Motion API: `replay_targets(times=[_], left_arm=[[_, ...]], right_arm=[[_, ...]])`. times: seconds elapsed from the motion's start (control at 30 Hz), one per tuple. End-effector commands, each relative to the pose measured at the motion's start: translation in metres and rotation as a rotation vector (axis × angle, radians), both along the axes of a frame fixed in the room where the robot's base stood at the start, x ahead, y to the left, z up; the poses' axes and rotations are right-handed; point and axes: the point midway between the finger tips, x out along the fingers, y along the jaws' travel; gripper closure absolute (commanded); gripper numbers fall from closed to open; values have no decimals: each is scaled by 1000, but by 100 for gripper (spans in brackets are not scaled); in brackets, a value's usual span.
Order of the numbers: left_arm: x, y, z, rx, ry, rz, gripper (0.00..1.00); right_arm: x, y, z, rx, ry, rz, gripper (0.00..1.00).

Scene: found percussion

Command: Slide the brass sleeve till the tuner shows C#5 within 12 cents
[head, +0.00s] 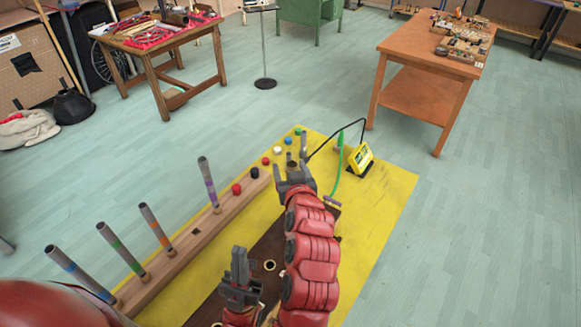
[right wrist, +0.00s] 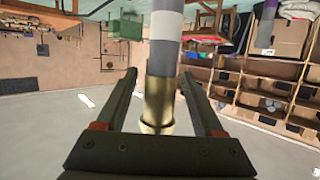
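In the right wrist view a grey tube (right wrist: 165,55) with a pale band stands between my right gripper's fingers (right wrist: 160,95). The brass sleeve (right wrist: 157,105) is around its lower part in that view. Gaps show between the sleeve and both fingers, so the gripper is open. In the head view my right gripper (head: 293,175) is at the far part of the yellow mat, covering most of the sleeve. The tuner (head: 360,158) is a yellow and black box with a lit screen; its reading is too small to read. My left gripper (head: 240,265) is low and near, apart from the tubes; its opening is unclear.
Several colour-banded tubes (head: 155,228) stand tilted in a wooden rail (head: 190,245) on the left. Small coloured caps (head: 237,188) sit along the yellow mat (head: 385,200). A green mallet-like item (head: 340,147) and a black cable are near the tuner. Tables stand beyond.

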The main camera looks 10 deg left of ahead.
Motion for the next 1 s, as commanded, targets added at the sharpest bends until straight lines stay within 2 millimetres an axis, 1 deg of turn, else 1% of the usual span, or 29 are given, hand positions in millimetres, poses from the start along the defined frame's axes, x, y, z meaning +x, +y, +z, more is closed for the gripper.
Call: replay_targets(times=[0.03,0.17,0.2,0.27,0.3,0.37,0.63,1.0], left_arm=[[0,0,0,0,0,0,100],[0,0,0,0,0,0,100],[0,0,0,0,0,0,100],[0,0,0,0,0,0,100],[0,0,0,0,0,0,100],[0,0,0,0,0,0,100],[0,0,1,0,0,0,100],[0,0,5,0,0,0,100]], right_arm=[[0,0,0,0,0,0,41],[0,0,0,0,0,0,64],[0,0,0,0,-1,0,71],[0,0,0,0,-1,0,82],[0,0,0,0,-1,0,89],[0,0,0,0,-1,0,100],[0,0,1,0,-1,0,100],[0,0,9,2,-1,1,100]])
